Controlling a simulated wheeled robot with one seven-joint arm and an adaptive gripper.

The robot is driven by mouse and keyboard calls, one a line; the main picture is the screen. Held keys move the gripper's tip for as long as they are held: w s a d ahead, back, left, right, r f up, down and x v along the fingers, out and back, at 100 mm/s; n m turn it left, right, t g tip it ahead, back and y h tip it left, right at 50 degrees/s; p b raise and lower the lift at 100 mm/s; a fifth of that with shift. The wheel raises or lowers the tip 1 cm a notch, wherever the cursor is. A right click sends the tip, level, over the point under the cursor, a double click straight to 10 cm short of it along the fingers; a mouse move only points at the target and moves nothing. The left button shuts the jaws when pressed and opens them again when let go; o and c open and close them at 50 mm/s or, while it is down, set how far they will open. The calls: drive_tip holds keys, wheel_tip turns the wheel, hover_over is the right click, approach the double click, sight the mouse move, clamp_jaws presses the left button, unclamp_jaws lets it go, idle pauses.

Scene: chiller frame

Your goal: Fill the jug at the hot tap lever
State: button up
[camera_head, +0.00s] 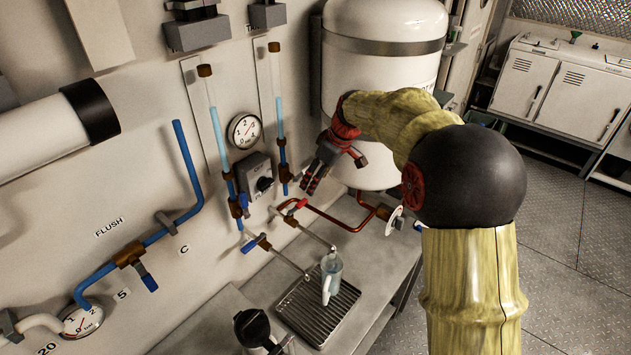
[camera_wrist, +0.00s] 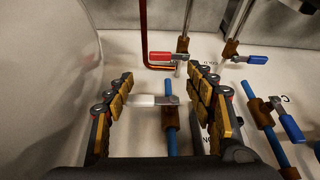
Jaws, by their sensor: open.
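The clear, pale blue jug (camera_head: 331,278) stands upright on the ribbed drip tray (camera_head: 314,316), at the end of the red-lever tap's spout. I cannot tell how full it is. The red hot tap lever (camera_head: 293,204) sits on the wall end of that spout; it also shows in the wrist view (camera_wrist: 161,57), beyond my fingertips. My gripper (camera_head: 309,188) is open and empty, above and apart from the red lever. In the wrist view its two fingers (camera_wrist: 160,88) stand wide apart, with a white-handled valve lever (camera_wrist: 150,100) seen between them.
A blue tap lever (camera_head: 252,243) sits left of the red one. A copper pipe (camera_head: 340,221) runs from the red tap to the white tank (camera_head: 380,80). Blue pipes and gauges line the wall. A dark-lidded container (camera_head: 252,328) stands left of the tray. The bench right of the tray is clear.

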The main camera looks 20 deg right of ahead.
drive_tip(key=shift+c, duration=0.4)
drive_tip(key=s+d+r+t+p, duration=0.1)
drive_tip(key=d+r+t+y+p, duration=0.1)
drive_tip(key=r, duration=0.1)
drive_tip(key=s+d+r+t+p, duration=0.1)
drive_tip(key=d+r+p, duration=0.1)
drive_tip(key=shift+s+m, duration=0.35)
drive_tip(key=shift+m, duration=0.05)
drive_tip(key=c, duration=0.6)
drive_tip(key=shift+d+y, duration=0.1)
drive_tip(key=shift+y, duration=0.2)
drive_tip(key=shift+c, duration=0.9)
drive_tip(key=x, duration=2)
drive_tip(key=shift+w+d, duration=0.1)
drive_tip(key=shift+d, duration=0.05)
clamp_jaws()
drive_tip(key=shift+b, duration=0.45)
drive_tip(key=s+d+m+h+b, duration=0.1)
drive_tip(key=b, duration=0.1)
drive_tip(key=s+m+b, duration=0.1)
drive_tip(key=b, duration=0.2)
drive_tip(key=shift+s+d+f+m+t+h, duration=0.15)
drive_tip(key=shift+s+d+m+t+h, duration=0.05)
drive_tip(key=shift+d+m+t+h, duration=0.2)
